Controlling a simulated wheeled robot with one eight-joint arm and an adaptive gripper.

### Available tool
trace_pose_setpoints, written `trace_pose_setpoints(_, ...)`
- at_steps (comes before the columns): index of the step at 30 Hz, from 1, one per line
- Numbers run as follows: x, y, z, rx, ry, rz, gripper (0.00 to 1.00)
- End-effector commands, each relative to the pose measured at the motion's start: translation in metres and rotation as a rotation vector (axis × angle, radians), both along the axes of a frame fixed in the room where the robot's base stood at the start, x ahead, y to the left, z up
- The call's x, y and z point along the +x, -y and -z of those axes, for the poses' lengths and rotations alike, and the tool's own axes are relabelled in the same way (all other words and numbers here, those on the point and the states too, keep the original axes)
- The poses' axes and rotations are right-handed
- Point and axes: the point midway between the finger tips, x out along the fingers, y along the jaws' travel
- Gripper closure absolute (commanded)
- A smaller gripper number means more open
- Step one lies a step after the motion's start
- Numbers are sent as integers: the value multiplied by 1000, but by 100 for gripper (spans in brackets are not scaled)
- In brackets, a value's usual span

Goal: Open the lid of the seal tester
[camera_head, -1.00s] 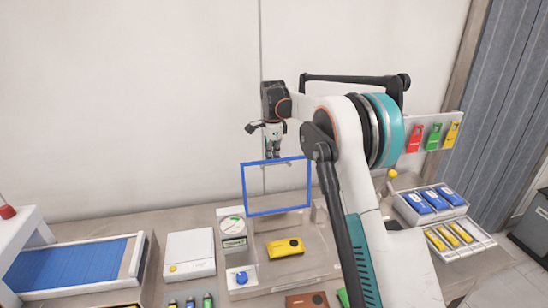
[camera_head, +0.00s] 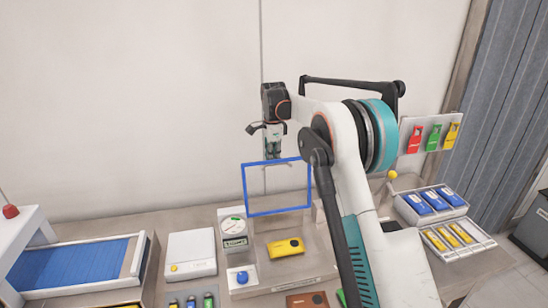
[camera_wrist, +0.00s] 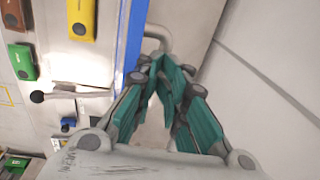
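The seal tester (camera_head: 234,262) stands on the bench with a gauge (camera_head: 233,226) and a blue knob (camera_head: 242,277). Its blue-framed clear lid (camera_head: 244,190) stands raised, nearly upright, at the back of the chamber. A yellow pack (camera_head: 285,247) lies below it. My gripper (camera_head: 272,158) is at the lid's top edge. In the wrist view, the fingers of my gripper (camera_wrist: 164,68) come together at the grey bent handle (camera_wrist: 158,34) beside the blue lid edge (camera_wrist: 130,45). They look shut on the handle, whose middle they hide.
A white box (camera_head: 190,252) and a blue conveyor belt (camera_head: 75,270) stand to the left. Trays of blue packs (camera_head: 433,200) and yellow packs (camera_head: 455,235) are at the right. A brown pack (camera_head: 306,300) lies in front. The wall is close behind the lid.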

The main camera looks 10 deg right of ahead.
Motion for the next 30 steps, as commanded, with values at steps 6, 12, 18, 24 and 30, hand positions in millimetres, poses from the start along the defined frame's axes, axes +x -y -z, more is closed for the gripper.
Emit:
trace_pose_setpoints(6,-1,0,2,0,8,0,69)
trace_pose_setpoints(12,-14,0,-42,0,14,0,69)
trace_pose_setpoints(18,-24,0,-89,0,16,0,69)
trace_pose_setpoints(24,-31,0,-121,0,18,0,69)
trace_pose_setpoints(30,-35,0,-135,0,19,0,69)
